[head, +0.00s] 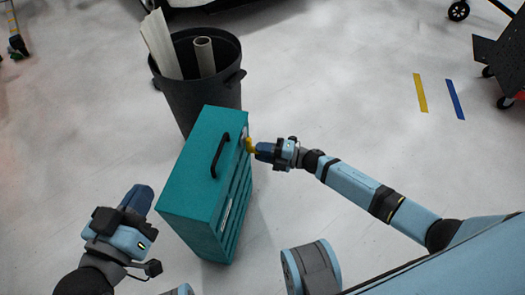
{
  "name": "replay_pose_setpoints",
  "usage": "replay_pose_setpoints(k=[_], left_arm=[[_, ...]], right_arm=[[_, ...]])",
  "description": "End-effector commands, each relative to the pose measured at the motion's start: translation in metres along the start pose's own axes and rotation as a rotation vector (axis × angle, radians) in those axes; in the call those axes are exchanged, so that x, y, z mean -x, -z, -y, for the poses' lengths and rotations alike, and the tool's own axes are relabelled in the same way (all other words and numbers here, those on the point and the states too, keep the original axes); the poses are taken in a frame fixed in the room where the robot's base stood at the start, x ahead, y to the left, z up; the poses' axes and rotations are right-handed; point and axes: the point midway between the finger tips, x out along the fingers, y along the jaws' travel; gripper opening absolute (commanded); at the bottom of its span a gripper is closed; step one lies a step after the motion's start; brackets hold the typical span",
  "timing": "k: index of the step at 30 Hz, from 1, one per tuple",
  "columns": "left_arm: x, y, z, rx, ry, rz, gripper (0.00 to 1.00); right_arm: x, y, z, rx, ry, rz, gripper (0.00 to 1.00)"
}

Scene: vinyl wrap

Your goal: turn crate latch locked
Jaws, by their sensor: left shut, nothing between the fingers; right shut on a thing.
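A teal crate (190,187) with a black handle (219,156) on top stands on the floor in the middle of the head view. A small yellow latch (248,145) shows at the upper far end of its right side. My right gripper (256,148) is at the latch and shut on it; the blue fingers hide part of it, and I cannot tell its exact angle. My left gripper (142,193) is shut and empty, to the left of the crate and apart from it.
A dark bin (195,101) with a cardboard tube (204,57) and pale sheets (160,42) stands just behind the crate. Yellow (420,92) and blue (455,99) tape strips mark the floor at right. Wheeled equipment stands at the upper right edge. Open floor lies left and right.

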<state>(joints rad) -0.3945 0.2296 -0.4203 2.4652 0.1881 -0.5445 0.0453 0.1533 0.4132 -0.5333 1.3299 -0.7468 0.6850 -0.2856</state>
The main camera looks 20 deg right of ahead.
Motion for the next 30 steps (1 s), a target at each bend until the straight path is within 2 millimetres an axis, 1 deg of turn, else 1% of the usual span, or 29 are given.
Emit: replay_pose_setpoints(k=[2, 3, 6, 14, 17, 20, 23, 30], left_arm=[[0.000, -0.001, 0.000, 0.000, 0.000, 0.001, 0.00], [0.000, -0.001, 0.000, 0.000, 0.000, 0.001, 0.00], [0.000, -0.001, 0.000, 0.000, 0.000, 0.003, 0.00], [0.000, -0.002, 0.000, 0.001, 0.001, 0.004, 0.00], [0.000, 0.000, 0.000, 0.002, 0.000, 0.004, 0.00], [0.001, 0.004, -0.001, 0.009, -0.001, 0.004, 0.00], [0.003, 0.008, -0.004, 0.028, 0.002, 0.002, 0.00], [0.005, 0.028, -0.006, 0.033, 0.014, -0.075, 0.00]], right_arm=[[0.001, -0.001, 0.001, 0.000, 0.002, 0.001, 0.02], [0.001, -0.001, 0.001, 0.000, 0.002, 0.001, 0.30], [0.001, -0.001, 0.001, 0.000, 0.002, 0.001, 0.51], [0.001, 0.000, 0.000, -0.001, 0.001, 0.000, 0.51], [0.006, 0.000, 0.000, -0.002, 0.001, 0.001, 0.51], [0.019, 0.000, -0.001, -0.002, 0.002, 0.001, 0.51], [0.040, 0.000, -0.002, -0.002, 0.004, 0.002, 0.51], [0.096, 0.000, -0.002, -0.002, 0.004, 0.002, 0.51]])
